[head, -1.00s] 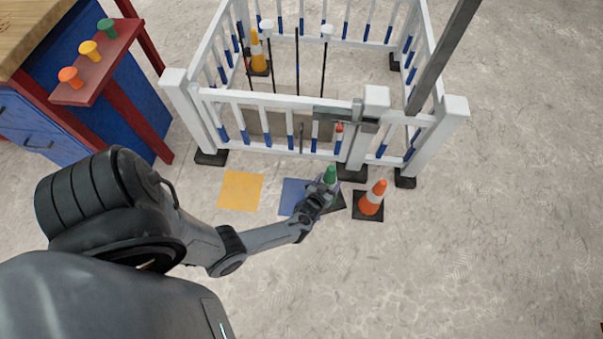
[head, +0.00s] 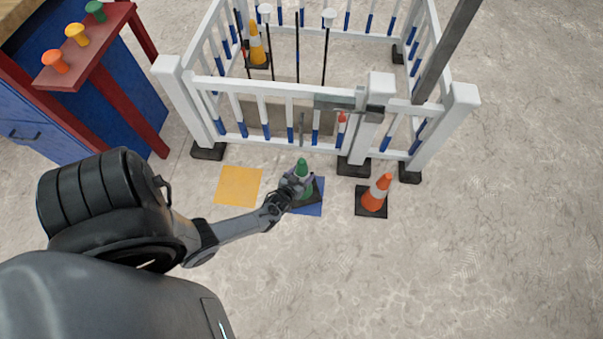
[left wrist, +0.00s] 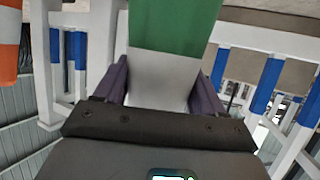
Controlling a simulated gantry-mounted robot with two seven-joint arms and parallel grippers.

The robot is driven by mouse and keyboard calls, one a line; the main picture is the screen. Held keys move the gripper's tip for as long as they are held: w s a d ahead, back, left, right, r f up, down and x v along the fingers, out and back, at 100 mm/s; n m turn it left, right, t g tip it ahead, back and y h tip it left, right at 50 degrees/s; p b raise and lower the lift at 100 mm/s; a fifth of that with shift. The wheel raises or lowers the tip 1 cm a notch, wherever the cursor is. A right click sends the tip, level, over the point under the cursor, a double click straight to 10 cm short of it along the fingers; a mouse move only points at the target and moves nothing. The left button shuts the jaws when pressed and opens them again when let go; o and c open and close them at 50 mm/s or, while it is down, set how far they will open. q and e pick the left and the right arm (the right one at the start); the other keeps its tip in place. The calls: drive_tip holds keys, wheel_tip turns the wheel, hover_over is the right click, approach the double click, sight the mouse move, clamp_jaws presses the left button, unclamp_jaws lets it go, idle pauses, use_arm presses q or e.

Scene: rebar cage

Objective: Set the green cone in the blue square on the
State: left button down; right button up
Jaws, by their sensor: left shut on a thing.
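The green cone (head: 302,165), with a white band and a dark base, is over the blue square (head: 314,209) on the floor, upright. Only the right and front edges of the square show around the base. I cannot tell whether the base touches the floor. My left gripper (head: 290,184) is shut on the cone from its left side. In the left wrist view the cone (left wrist: 172,30) stands between the two purple fingers of the gripper (left wrist: 165,90). My right gripper is not in view.
An orange cone (head: 376,194) stands right of the blue square, and a yellow square (head: 238,186) lies left. A white fence (head: 290,90) stands just behind, with a yellow cone (head: 256,45) inside. A red shelf (head: 88,50) holds coloured pegs. Floor at right is clear.

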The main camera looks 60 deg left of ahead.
use_arm(q)
drive_tip(key=shift+f+b, duration=1.2)
drive_tip(key=shift+f, duration=0.4)
drive_tip(key=shift+r, duration=0.1)
drive_tip(key=shift+c, duration=0.5)
unclamp_jaws()
drive_tip(key=shift+f, duration=0.25)
drive_tip(key=shift+r, duration=0.2)
